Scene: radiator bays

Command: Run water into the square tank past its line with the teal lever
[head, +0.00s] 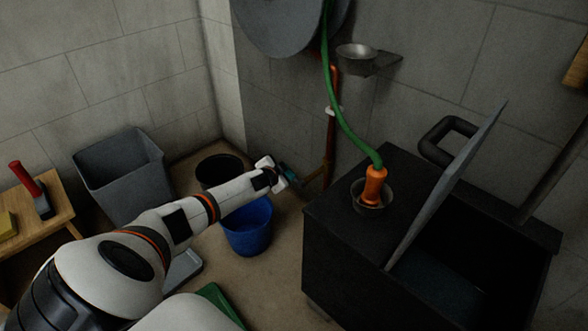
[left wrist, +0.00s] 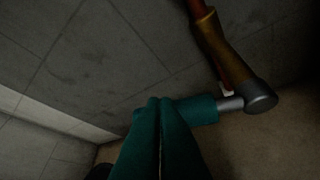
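The teal lever (left wrist: 197,110) is a short round grip on a grey stem, reaching left from a valve on the wall pipe. My left gripper (head: 288,174) is at the valve. Its teal fingers (left wrist: 158,104) are closed together in the left wrist view, their tips against or just in front of the lever's left end; contact is unclear. Two containers are square-sided: a grey open bin (head: 124,182) at left and a black box (head: 326,238) with a raised lid at right. I cannot tell which is the tank. No fill line or water shows. My right gripper is out of view.
A green hose (head: 343,117) ends in an orange nozzle (head: 375,187) standing in a metal cup on the black box. A wooden bench (head: 50,218) is at far left.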

